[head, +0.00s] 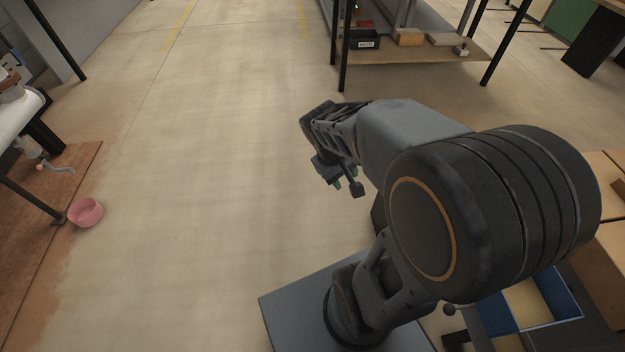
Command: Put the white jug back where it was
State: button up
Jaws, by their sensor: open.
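I cannot make out a white jug for certain in the head view. A small whitish object (28,147) shows at the left edge below a white roller (18,116), but it is too small to tell what it is. My gripper (346,187) is in the middle of the view, above the bare floor. It is open, and I see nothing between its fingers. My own arm hides part of the area to the right.
A pink bowl (85,212) sits at the left near the brown floor area's edge. A shelf (425,68) at the top holds a black bin (364,40) and boxes. A blue-walled box (562,291) and cardboard boxes (598,265) are at lower right. The middle floor is clear.

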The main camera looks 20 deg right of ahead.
jog(key=s+a+r+m+t+y, duration=0.1)
jog(key=a+r+t+y, duration=0.2)
jog(key=a, duration=0.5)
jog(key=shift+s+a+r+m+y, duration=0.25)
jog(key=shift+a+r+m+y, duration=0.05)
jog(key=shift+a+r, duration=0.15)
jog(key=shift+d, duration=0.1)
notch_tip(320, 180, up, 30)
jog(key=t+p, duration=0.1)
jog(key=p, duration=2.7)
jog(key=shift+s, duration=0.15)
jog(key=shift+r, duration=0.1)
